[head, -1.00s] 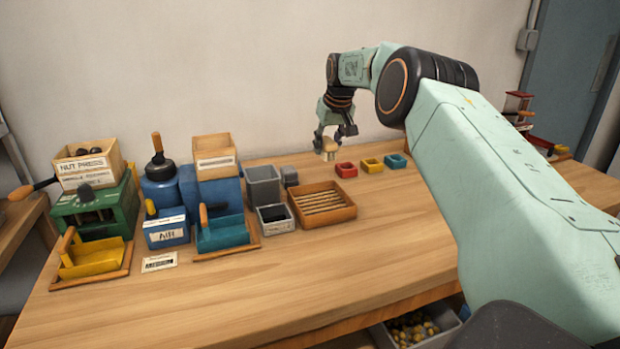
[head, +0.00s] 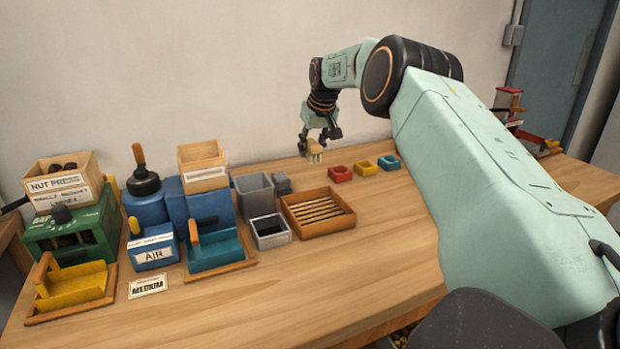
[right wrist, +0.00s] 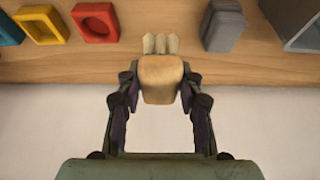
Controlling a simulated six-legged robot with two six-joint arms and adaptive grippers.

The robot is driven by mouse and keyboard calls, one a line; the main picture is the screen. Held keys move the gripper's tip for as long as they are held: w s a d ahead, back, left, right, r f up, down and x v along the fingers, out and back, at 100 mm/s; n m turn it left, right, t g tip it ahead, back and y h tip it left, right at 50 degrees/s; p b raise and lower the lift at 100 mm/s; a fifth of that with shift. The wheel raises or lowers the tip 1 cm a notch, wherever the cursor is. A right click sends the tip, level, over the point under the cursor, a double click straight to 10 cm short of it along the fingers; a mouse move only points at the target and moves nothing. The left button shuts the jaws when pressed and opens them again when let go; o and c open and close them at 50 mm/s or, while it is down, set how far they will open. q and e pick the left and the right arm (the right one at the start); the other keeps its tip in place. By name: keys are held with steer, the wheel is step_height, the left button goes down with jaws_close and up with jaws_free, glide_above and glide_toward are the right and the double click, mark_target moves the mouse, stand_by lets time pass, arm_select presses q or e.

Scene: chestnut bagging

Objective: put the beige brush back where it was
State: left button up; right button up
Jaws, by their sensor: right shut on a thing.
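The beige brush (right wrist: 161,80) is a small block with pale bristle tufts, held between the two fingers of my right gripper (right wrist: 160,85) in the right wrist view. In the head view the brush (head: 314,157) hangs under my right gripper (head: 315,146), near the back of the table, left of the red ring-like block. The gripper is shut on it. I cannot tell whether the bristles touch the table. My left gripper is not in view.
Red (head: 340,173), yellow (head: 363,167) and teal (head: 388,162) blocks stand right of the brush. A grey block (head: 281,184), a grey bin (head: 254,193) and a slatted wooden tray (head: 318,228) stand left and in front. The front middle of the table (head: 300,290) is clear.

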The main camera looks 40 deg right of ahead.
mark_target(315, 150)
steer(key=f, duration=0.2)
steer(key=w+f, duration=0.1)
steer(key=f, duration=0.1)
steer(key=shift+a+f+b, duration=0.2)
steer(key=shift+b, duration=0.1)
steer(key=f, duration=0.1)
steer(key=s+f, duration=0.1)
steer(key=f, duration=0.1)
steer(key=shift+d+b, duration=0.15)
steer(key=shift+b, duration=0.25)
steer(key=shift+f, duration=0.4)
steer(key=shift+w+f, duration=0.2)
steer(key=shift+w, duration=0.25)
steer(key=o, duration=1)
steer(key=shift+s+r, duration=0.25)
steer(key=shift+s, duration=0.1)
steer(key=shift+w+f, duration=0.25)
steer(key=shift+w, duration=0.05)
steer(key=p+v, duration=0.2)
steer(key=v, duration=0.9)
steer(key=shift+s+r, duration=0.15)
steer(key=shift+r, duration=0.1)
steer(key=shift+s+r, duration=0.1)
steer(key=shift+r, duration=0.25)
